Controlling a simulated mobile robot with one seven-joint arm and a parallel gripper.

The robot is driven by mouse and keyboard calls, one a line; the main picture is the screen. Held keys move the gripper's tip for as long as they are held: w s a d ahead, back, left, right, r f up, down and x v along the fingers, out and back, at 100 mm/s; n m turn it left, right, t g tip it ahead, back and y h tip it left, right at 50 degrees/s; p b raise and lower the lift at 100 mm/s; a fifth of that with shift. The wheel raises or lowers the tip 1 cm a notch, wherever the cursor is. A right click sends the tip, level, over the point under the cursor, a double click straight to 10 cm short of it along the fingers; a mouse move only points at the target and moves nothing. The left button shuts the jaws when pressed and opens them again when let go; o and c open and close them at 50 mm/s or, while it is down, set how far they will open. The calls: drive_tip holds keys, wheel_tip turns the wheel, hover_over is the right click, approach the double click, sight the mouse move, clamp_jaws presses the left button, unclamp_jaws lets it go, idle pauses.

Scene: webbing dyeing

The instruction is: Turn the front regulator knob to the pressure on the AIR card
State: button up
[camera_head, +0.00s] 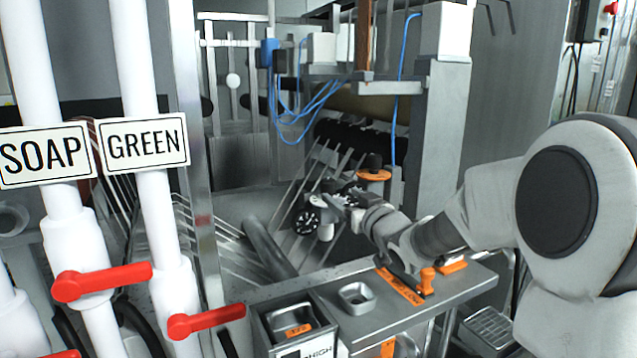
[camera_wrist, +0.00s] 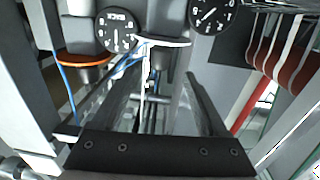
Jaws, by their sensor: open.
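My gripper (camera_head: 338,201) reaches in from the right in the head view, with its fingers close to the regulator gauges. In the wrist view my gripper (camera_wrist: 160,82) is open, its two dark fingers apart. A black-faced gauge (camera_head: 306,221) shows beside the fingertips in the head view. The wrist view shows two such dials, one at upper left (camera_wrist: 117,31) and one at the top (camera_wrist: 210,13). A dark knob with an orange collar (camera_head: 374,176) stands just behind my wrist; an orange collar (camera_wrist: 84,59) also shows in the wrist view. I cannot make out the front knob clearly or any AIR card.
A steel bench (camera_head: 455,286) stands below my arm, with an orange-labelled strip (camera_head: 402,288), an orange handle (camera_head: 427,281) and a small metal tray (camera_head: 356,297). White pipes with red levers (camera_head: 102,281) and SOAP (camera_head: 45,155) and GREEN (camera_head: 145,140) signs stand at left.

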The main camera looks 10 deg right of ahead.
sight(323, 182)
drive_tip(key=x, duration=1.1)
drive_tip(key=shift+w+a+p, duration=0.15)
drive_tip(key=shift+w+p, duration=0.15)
drive_tip(key=shift+p, duration=0.05)
drive_tip(key=shift+c, duration=0.3)
clamp_jaws()
